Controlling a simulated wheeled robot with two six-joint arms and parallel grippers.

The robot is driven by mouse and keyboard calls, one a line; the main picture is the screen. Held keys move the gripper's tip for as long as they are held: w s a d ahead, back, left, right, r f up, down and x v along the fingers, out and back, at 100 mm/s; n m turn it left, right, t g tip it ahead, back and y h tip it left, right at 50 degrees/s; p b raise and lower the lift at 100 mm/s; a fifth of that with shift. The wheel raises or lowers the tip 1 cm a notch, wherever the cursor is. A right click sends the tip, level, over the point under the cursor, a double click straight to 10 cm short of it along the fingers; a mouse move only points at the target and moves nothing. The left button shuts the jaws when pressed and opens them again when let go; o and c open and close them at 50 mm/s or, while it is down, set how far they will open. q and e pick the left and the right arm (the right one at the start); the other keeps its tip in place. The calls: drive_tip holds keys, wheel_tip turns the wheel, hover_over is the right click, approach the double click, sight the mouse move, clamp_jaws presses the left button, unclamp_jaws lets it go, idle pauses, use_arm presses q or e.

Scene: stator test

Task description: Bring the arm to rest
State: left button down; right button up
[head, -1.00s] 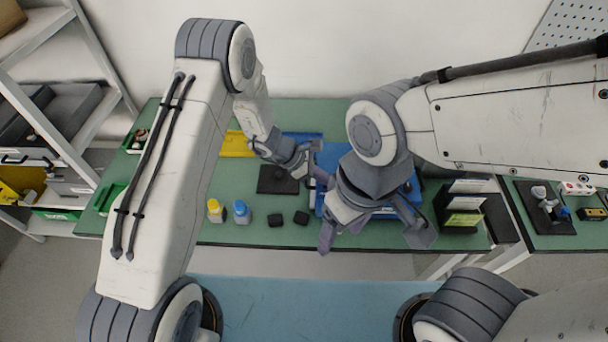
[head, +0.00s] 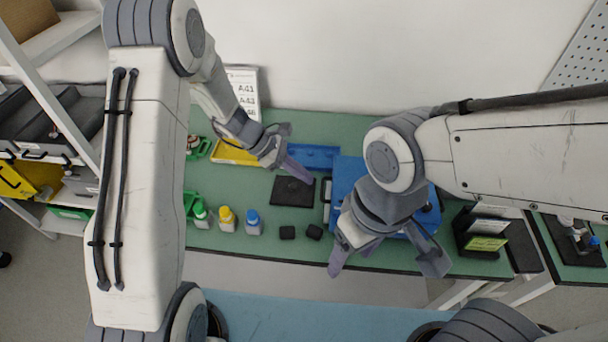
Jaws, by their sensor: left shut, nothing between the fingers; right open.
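My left gripper (head: 297,172) is shut and empty. My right gripper (head: 388,270) is open and empty. Its fingers are spread over the front edge of the table, in front of a blue case (head: 347,178) that it partly hides. Both arms reach in from the sides.
The green table (head: 225,175) bears a yellow tray (head: 228,153), a blue tray (head: 318,156), bottles with green, yellow (head: 227,218) and blue (head: 253,222) caps, and two small black blocks (head: 287,232). A black rack (head: 482,232) stands at the right. Shelves (head: 50,140) are at the left.

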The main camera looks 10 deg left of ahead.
idle(0.3)
use_arm(q)
drive_tip(key=s+d+r+m+g+y, duration=0.1)
drive_tip(key=s+d+r+m+y, duration=0.1)
drive_tip(key=s+d+r+m, duration=0.25)
drive_tip(key=s+d+r+m+g+y, duration=0.1)
drive_tip(key=s+r+m+y, duration=0.15)
drive_tip(key=s+m, duration=0.45)
drive_tip(key=s+a+r+m+t+y+b, duration=0.1)
drive_tip(key=s+a+r+m, duration=0.1)
drive_tip(key=s+m, duration=0.4)
drive_tip(key=s+a+r+m+t+y+b, duration=0.1)
drive_tip(key=s+a+r+m+y, duration=0.1)
drive_tip(key=s+m, duration=0.5)
drive_tip(key=shift+s+a+r, duration=0.25)
drive_tip(key=shift+s+a, duration=0.2)
drive_tip(key=shift+s, duration=0.55)
drive_tip(key=shift+m+y, duration=0.25)
